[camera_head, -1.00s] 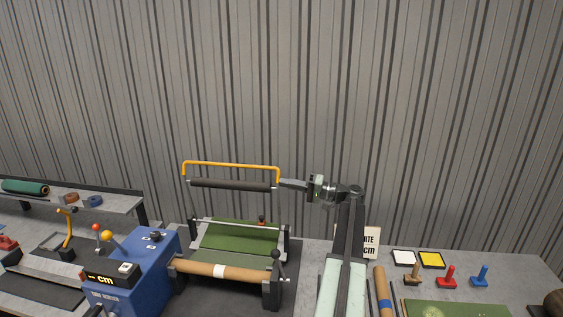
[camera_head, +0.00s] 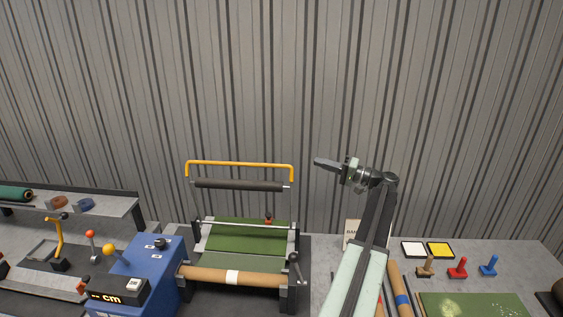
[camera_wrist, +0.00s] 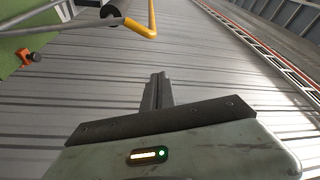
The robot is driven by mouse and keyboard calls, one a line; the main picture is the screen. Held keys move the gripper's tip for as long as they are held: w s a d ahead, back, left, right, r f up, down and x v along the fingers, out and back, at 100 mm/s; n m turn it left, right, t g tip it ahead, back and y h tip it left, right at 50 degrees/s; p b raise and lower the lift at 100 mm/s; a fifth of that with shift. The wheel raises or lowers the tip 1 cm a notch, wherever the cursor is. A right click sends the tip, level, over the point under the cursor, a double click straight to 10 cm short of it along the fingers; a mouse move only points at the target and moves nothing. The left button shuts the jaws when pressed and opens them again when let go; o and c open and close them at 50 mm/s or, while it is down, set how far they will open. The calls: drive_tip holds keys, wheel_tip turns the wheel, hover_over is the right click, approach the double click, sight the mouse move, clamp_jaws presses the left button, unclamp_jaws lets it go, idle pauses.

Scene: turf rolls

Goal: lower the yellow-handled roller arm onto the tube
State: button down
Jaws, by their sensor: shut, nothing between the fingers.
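The yellow-handled roller arm (camera_head: 238,165) stands raised above the turf machine in the head view, with its dark roller (camera_head: 238,184) hanging below the yellow bar. The yellow bar also shows at the top of the wrist view (camera_wrist: 141,28). The tan tube (camera_head: 205,275) with a white band lies across the front of the machine, well below the roller. My gripper (camera_head: 318,162) is shut and empty, to the right of the handle's right end and apart from it. Its closed fingers show in the wrist view (camera_wrist: 158,80).
A blue control box (camera_head: 150,265) with knobs stands left of the machine. Green turf (camera_head: 245,236) lies on the machine bed. Stamps (camera_head: 458,268), ink pads (camera_head: 413,249) and a turf piece (camera_head: 470,305) lie to the right. The corrugated wall is behind; the air before it is free.

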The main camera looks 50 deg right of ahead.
drive_tip(key=p+x, duration=0.1)
drive_tip(key=x, duration=1)
drive_tip(key=a, duration=0.1)
drive_tip(key=s+a+f+b, duration=0.1)
drive_tip(key=s+a, duration=0.1)
drive_tip(key=shift+s+a+f, duration=0.25)
drive_tip(key=shift+f, duration=0.1)
drive_tip(key=shift+s, duration=0.15)
